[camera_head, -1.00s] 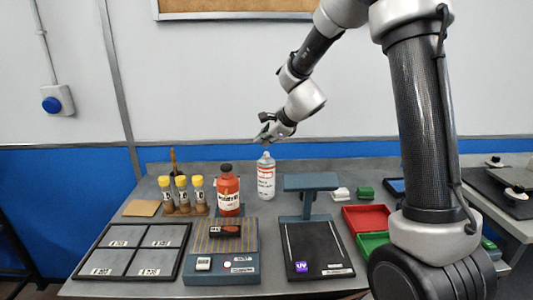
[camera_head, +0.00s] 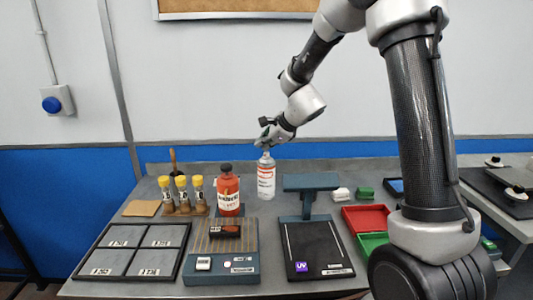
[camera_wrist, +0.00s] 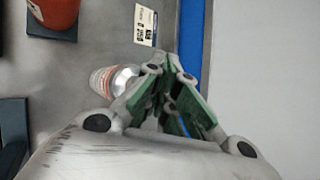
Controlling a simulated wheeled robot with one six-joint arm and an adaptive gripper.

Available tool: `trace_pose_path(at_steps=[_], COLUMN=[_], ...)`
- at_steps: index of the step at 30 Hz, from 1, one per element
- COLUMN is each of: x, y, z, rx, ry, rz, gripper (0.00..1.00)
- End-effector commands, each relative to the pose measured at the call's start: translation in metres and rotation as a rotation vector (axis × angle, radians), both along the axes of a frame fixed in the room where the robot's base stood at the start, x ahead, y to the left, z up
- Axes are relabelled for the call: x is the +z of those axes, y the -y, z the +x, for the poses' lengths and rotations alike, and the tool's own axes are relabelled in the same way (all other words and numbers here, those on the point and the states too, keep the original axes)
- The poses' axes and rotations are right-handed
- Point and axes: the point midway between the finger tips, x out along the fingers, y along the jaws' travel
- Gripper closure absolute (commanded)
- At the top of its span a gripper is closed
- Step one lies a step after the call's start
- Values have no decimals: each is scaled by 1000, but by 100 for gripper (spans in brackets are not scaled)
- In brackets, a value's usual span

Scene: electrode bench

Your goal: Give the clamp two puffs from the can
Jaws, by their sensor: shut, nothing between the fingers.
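A white can with a red and white label (camera_head: 266,180) stands upright at the back middle of the bench. My gripper (camera_head: 262,145) is right above its top. In the wrist view my gripper (camera_wrist: 170,62) is shut and empty, its green-padded fingers beside the can's silver top; I cannot tell whether they touch it. I cannot tell for certain which thing is the clamp; a small dark item (camera_head: 225,231) lies on the slatted board (camera_head: 215,246).
A red-orange bottle (camera_head: 228,195) and several yellow-capped vials (camera_head: 181,192) stand left of the can. A dark stand (camera_head: 310,182) with a flat top is to its right. Red (camera_head: 367,219) and green (camera_head: 371,244) trays lie further right. A four-part tray (camera_head: 131,251) is front left.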

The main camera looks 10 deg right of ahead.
Motion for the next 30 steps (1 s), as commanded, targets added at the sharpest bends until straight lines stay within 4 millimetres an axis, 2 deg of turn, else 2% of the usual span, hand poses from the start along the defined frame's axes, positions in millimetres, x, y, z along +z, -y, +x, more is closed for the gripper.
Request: trace_pose_path(at_steps=[16, 30], x=[0, -9], y=[0, 0], z=[0, 0], rx=[0, -1], ry=[0, 0], rz=[0, -1], gripper=[100, 100])
